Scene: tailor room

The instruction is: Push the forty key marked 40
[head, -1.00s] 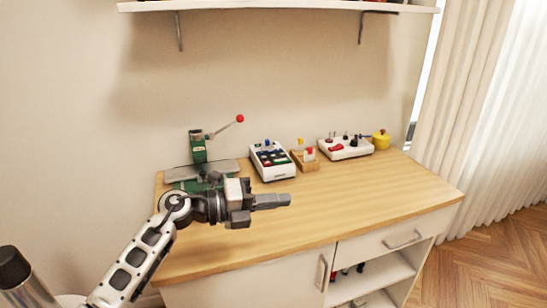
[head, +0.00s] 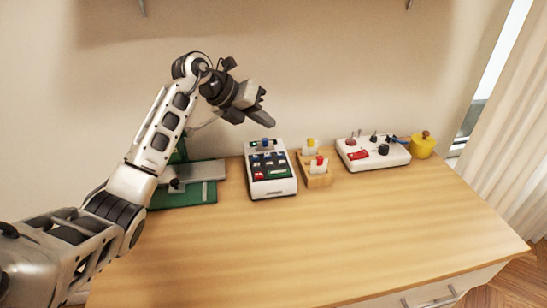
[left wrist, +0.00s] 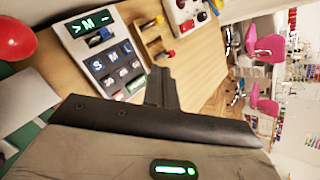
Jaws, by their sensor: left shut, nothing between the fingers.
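A white keypad box (head: 289,187) stands at the back of the table, with a display at its far end, rows of dark keys, a red key and a wide green key. In the left wrist view, the keypad (left wrist: 67,34) shows ">M" and a dash on its display (left wrist: 91,26). My left gripper (head: 265,115) is shut and empty, above the keypad's far end. My right gripper is out of view.
A wooden holder (head: 317,180) with red and yellow-topped pieces stands just right of the keypad. Further right are a white control box (head: 372,160) and a yellow pot (head: 422,146). A green-based press (head: 196,194) stands left. The front table is clear.

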